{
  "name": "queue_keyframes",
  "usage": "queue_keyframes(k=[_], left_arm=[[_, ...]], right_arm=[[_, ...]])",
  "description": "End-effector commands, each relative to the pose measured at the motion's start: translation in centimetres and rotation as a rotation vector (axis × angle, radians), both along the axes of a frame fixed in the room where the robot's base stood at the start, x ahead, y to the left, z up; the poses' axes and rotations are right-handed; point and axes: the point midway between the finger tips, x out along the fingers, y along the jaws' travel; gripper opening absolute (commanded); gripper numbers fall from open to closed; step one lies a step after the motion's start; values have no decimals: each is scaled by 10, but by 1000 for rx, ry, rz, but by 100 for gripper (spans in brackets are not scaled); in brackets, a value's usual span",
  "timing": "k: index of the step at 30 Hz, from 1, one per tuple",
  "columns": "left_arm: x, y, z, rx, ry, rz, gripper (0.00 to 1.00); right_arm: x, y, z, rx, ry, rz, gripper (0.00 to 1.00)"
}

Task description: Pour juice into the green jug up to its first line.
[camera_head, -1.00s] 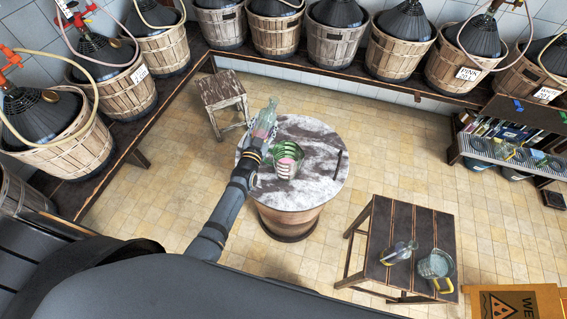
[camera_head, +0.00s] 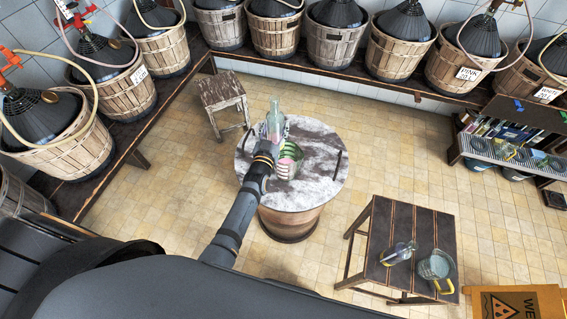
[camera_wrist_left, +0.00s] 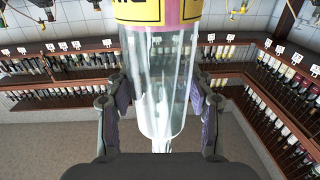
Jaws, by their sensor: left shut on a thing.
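My left gripper (camera_head: 271,138) is shut on a clear glass bottle (camera_head: 274,113) over the left part of the round table. The bottle looks about upright in the head view. In the left wrist view the bottle (camera_wrist_left: 160,85) lies between both fingers (camera_wrist_left: 161,105); it has a yellow label and pink near the top of the picture. The green jug (camera_head: 296,152) stands on the table just right of the gripper, partly hidden by it. It has pale bands, and pink shows inside; I cannot read its level against the lines. My right gripper is out of view.
The round marbled table (camera_head: 320,180) has bare room at right. A slatted side table (camera_head: 400,225) at lower right holds a bottle (camera_head: 398,253) and a glass pitcher (camera_head: 435,266). A wooden stool (camera_head: 222,92) stands behind. Demijohn baskets line the walls.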

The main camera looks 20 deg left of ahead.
Motion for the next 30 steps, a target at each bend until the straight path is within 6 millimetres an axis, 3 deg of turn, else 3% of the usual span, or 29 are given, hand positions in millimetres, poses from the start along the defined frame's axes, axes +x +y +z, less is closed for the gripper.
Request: queue_keyframes(k=[1, 6, 15, 30], left_arm=[[-5, -1, 10, 0, -2, 1, 0], [-21, -5, 21, 1, -2, 1, 0], [-43, -10, 29, 0, -4, 0, 0], [-43, -10, 30, 1, -4, 0, 0]], right_arm=[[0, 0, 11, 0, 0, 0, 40], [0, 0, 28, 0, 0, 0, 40], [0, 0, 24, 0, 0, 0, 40], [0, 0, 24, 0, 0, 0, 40]])
